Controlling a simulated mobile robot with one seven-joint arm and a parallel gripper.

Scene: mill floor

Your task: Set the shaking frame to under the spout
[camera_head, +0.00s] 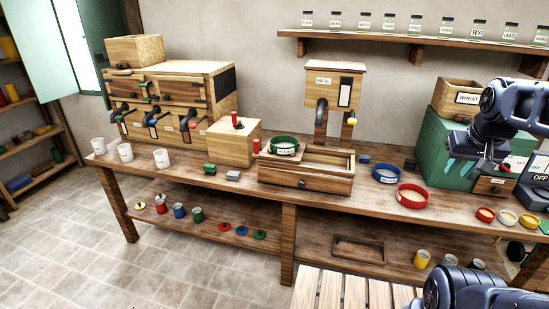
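The meal hopper (333,84), a wooden box labelled MEAL, stands on posts at the back of the bench. A dark curved spout (321,108) hangs from its left side. Below is a long open-topped wooden bin (318,185) with a drawer front. A green-rimmed sieve (284,145) sits at the bin's left end, left of the spout; any shaking frame beneath it is hard to make out. A separate rectangular wooden frame (358,249) lies on the lower shelf. My gripper (475,168) is at the right, before the green cabinet, far from the bin. Its fingers look apart and empty.
A blue-rimmed sieve (387,173) and a red-rimmed sieve (412,196) lie right of the bin. A wooden block with a red-topped lever (234,142) stands left. Small bowls (507,217) line the right front edge. A jar shelf (420,38) hangs above.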

